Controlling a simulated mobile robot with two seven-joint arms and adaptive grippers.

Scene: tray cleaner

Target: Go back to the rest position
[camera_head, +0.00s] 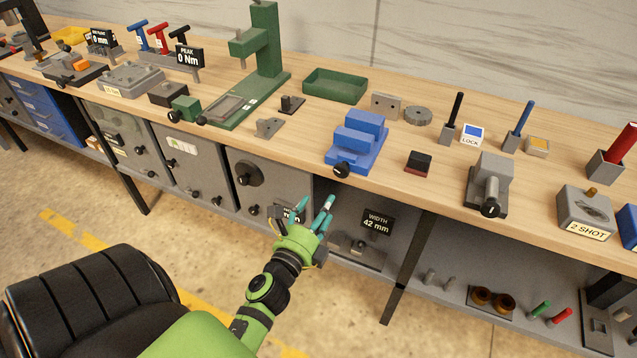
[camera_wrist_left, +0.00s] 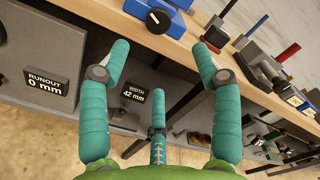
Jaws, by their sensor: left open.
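My left gripper (camera_head: 315,213) is green with teal fingers and is open and empty. It is in front of the workbench (camera_head: 340,180), below the front edge of the top. In the left wrist view its teal fingers (camera_wrist_left: 160,75) are spread apart with nothing between them. My left arm reaches in from the bottom of the head view. My right gripper is in neither view.
A blue vise (camera_head: 358,142) stands on the bench above the gripper. A "WIDTH 42 mm" sign (camera_head: 377,222) is under the bench just right of the fingers. A dark bench leg (camera_head: 408,268) stands further right.

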